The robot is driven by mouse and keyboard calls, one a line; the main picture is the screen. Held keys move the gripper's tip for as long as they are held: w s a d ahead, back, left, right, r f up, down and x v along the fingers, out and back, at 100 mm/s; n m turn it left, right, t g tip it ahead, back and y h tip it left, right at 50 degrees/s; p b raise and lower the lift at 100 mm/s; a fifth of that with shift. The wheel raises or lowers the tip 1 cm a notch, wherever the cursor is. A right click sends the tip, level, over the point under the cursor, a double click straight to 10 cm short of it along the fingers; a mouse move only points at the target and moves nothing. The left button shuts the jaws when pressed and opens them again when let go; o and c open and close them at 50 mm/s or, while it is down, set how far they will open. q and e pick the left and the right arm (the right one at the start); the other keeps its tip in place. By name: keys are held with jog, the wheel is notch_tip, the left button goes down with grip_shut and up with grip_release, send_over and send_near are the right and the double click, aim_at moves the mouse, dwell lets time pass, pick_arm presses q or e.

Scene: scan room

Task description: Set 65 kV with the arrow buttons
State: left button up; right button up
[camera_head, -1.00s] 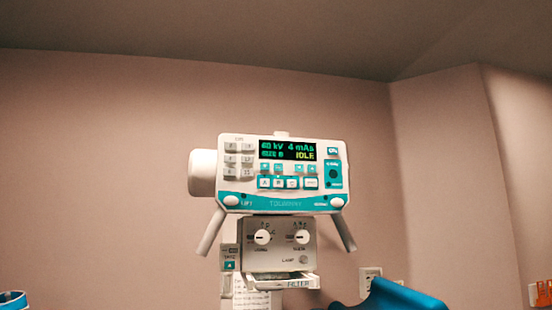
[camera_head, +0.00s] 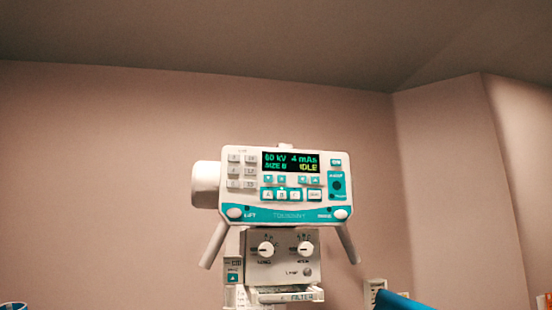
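The X-ray unit's control panel (camera_head: 287,187) is white and teal and faces me in the middle of the view. Its dark display (camera_head: 290,162) seems to read 60 kV, 4 mAs and IDLE, in small, slightly blurred text. Small teal arrow buttons sit in two pairs just under the display: a left pair (camera_head: 275,179) below the kV value and a right pair (camera_head: 309,180) below the mAs value. Neither of my grippers shows in the view, and nothing touches the panel. A blue part of mine shows at the lower right edge.
Below the panel is a grey collimator box (camera_head: 284,258) with two white knobs and a filter slot. Two pale handles slant down beside it, left (camera_head: 214,245) and right (camera_head: 348,243). A wall socket (camera_head: 374,290) is at the lower right. The space around the panel looks clear.

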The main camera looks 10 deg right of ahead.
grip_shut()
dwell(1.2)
